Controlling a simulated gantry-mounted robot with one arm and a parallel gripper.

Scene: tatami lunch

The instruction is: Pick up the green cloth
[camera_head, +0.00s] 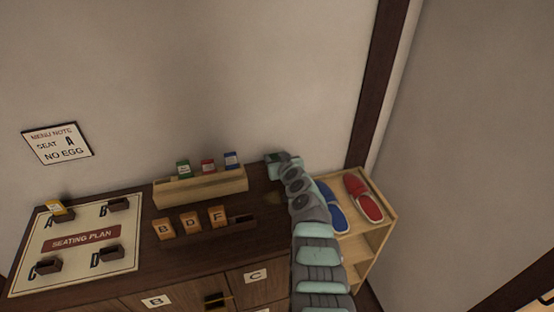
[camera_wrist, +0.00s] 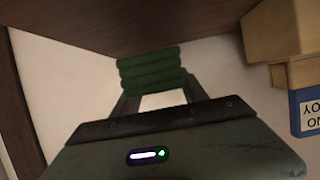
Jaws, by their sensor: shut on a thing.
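The green cloth (camera_wrist: 152,68) is a dark green folded stack in the wrist view. It lies between the tips of my gripper (camera_wrist: 156,88), which is shut on it. In the head view my gripper (camera_head: 283,160) is at the back right of the dark cabinet top, close to the wall. The cloth cannot be made out there, as my arm covers that spot.
A wooden card rack (camera_head: 200,190) with green, red and blue cards stands left of my gripper. Lettered wooden blocks (camera_head: 190,222) sit in front of it. A shelf (camera_head: 380,235) with blue and red slippers stands at the right. The seating plan board (camera_head: 85,265) lies at the left.

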